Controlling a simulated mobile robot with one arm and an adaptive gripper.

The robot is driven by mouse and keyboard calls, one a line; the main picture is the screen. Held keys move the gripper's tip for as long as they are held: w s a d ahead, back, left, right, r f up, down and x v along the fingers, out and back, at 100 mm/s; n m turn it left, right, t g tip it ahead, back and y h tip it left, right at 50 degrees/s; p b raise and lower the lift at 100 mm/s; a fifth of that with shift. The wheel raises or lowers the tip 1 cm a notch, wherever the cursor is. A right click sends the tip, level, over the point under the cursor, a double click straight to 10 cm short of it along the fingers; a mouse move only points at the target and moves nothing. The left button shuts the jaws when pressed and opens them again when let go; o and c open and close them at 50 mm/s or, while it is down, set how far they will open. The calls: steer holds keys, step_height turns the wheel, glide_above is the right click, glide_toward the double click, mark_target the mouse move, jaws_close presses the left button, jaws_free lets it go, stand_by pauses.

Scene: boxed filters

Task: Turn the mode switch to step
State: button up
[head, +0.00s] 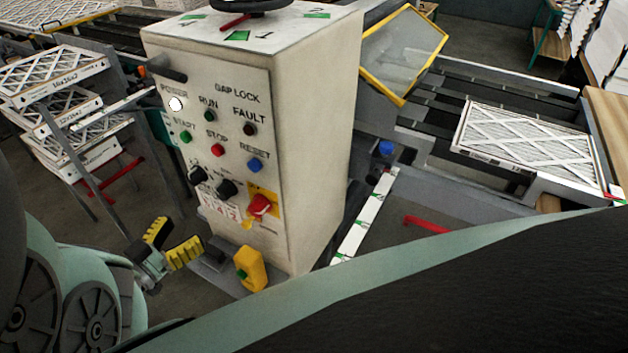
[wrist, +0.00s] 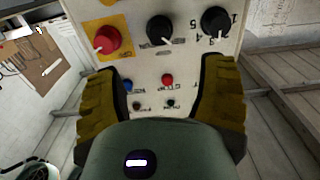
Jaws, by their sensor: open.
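The control cabinet (head: 310,110) has a sloping front panel with two black knobs low on it, a left one (head: 197,174) and a right one (head: 227,188). Their labels are too small to read, so I cannot tell which is the mode switch. In the upside-down wrist view, the numbered black knob (wrist: 215,22) is at right and the other black knob (wrist: 160,30), with a pale pointer line, is in the middle. My gripper (head: 176,237) is open and empty, below and in front of the panel; its yellow fingers (wrist: 160,72) are apart, touching no knob.
A red rotary switch (head: 260,206) on a yellow plate sits right of the black knobs. Above are the stop button (head: 217,150), reset button (head: 255,165) and a lit white power lamp (head: 176,103). A yellow box (head: 250,268) stands low at the front. Filter racks (head: 60,95) stand left.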

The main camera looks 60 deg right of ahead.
mark_target(220, 197)
steer(key=d, duration=0.4)
steer(key=d+b, duration=0.1)
steer(key=d, duration=0.3)
steer(key=w+d, duration=0.1)
steer(key=d, duration=0.4)
steer(key=shift+o, duration=0.3)
jaws_close()
steer(key=shift+a+f+m+b, duration=0.1)
steer(key=shift+m+b, duration=0.3)
steer(key=shift+m, duration=0.2)
steer(key=m+b, duration=0.1)
steer(key=m, duration=0.2)
steer(key=shift+f+b, duration=0.15)
steer(key=shift+b, duration=0.2)
steer(key=m+b, duration=0.2)
steer(key=m, duration=0.1)
steer(key=shift+m+b, duration=0.7)
steer(key=shift+b, duration=0.05)
